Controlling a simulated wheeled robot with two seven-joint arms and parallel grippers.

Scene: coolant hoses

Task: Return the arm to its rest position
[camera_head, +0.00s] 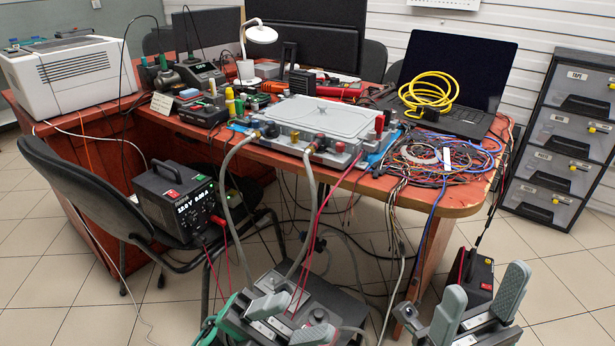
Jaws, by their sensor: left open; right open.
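A grey metal box with a flat lid (325,114) sits on the table's front edge, with fittings along its front face. One grey hose (226,180) leaves its left fitting and a second grey hose (309,205) leaves a middle fitting; both hang down over the edge. Their lower ends are lost among dark parts near my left gripper. My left gripper (289,320) is at the bottom centre, open, its grey pads apart, with no object seen between them. My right gripper (483,297) is at the bottom right, open and empty, below the table's right corner.
The red table (455,197) carries tangled wires (440,160), a laptop (458,75) with a coiled yellow cable (428,90), and tools. A black power supply (180,197) sits on a chair at left. Drawers (562,135) stand at right. Cables hang below the table.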

